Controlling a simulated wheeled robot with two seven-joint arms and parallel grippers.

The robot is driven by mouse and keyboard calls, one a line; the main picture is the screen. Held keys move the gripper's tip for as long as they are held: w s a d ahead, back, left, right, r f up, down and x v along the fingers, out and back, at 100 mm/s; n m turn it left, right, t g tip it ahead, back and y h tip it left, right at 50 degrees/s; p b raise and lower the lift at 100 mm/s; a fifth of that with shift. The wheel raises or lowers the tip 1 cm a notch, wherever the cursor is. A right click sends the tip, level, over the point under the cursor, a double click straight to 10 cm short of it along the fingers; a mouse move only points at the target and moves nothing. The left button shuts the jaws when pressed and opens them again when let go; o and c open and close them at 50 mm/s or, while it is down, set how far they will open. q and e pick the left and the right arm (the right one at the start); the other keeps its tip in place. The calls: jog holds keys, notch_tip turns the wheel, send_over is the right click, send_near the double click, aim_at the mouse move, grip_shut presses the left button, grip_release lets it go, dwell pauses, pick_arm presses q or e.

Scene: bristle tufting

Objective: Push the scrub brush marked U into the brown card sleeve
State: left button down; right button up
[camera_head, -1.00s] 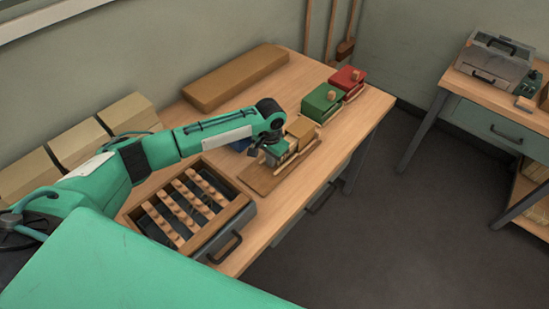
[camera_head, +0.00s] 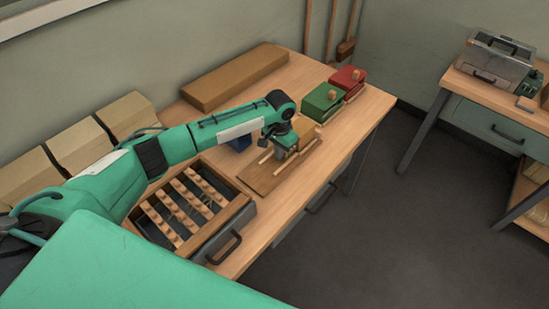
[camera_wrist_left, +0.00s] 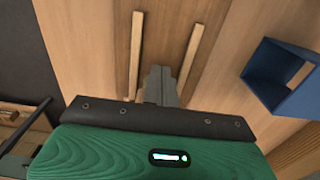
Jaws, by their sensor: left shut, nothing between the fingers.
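The brown card sleeve (camera_head: 303,128) stands at the far end of a flat wooden board (camera_head: 262,180), partly hidden behind my left gripper. My left gripper (camera_head: 283,153) points down low over the board, just in front of the sleeve; whether it touches anything cannot be told. In the left wrist view its shut fingers (camera_wrist_left: 161,86) sit between two thin wooden rails (camera_wrist_left: 136,50), with nothing seen between them. I cannot make out the scrub brush marked U or its letter; it may be hidden by the gripper or sleeve. My right gripper is not in view.
A blue open box (camera_wrist_left: 278,78) lies beside the board. Green (camera_head: 322,102) and red (camera_head: 348,78) boxes stand beyond the sleeve. A long brown block (camera_head: 235,77) lies along the back.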

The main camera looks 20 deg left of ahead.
pick_arm(q)
jog(key=shift+w+d+b, duration=0.25)
jog(key=shift+w+b, duration=0.05)
jog(key=shift+w, duration=0.45)
jog(key=shift+w+d+b, duration=0.25)
jog(key=shift+w+b, duration=0.05)
jog(key=shift+w, duration=0.4)
jog(key=shift+s+a+r+p, duration=0.15)
jog(key=shift+s+p, duration=0.2)
jog(key=shift+p, duration=0.35)
jog(key=shift+s+a+p, duration=0.2)
jog(key=shift+s+p, duration=0.4)
jog(key=shift+p, duration=0.25)
jog(key=shift+s+a+p, duration=0.15)
jog(key=shift+s+p, duration=0.4)
jog(key=shift+p, duration=0.25)
notch_tip(320, 180, up, 9)
jog(key=p, duration=0.9)
jog(key=shift+f, duration=0.2)
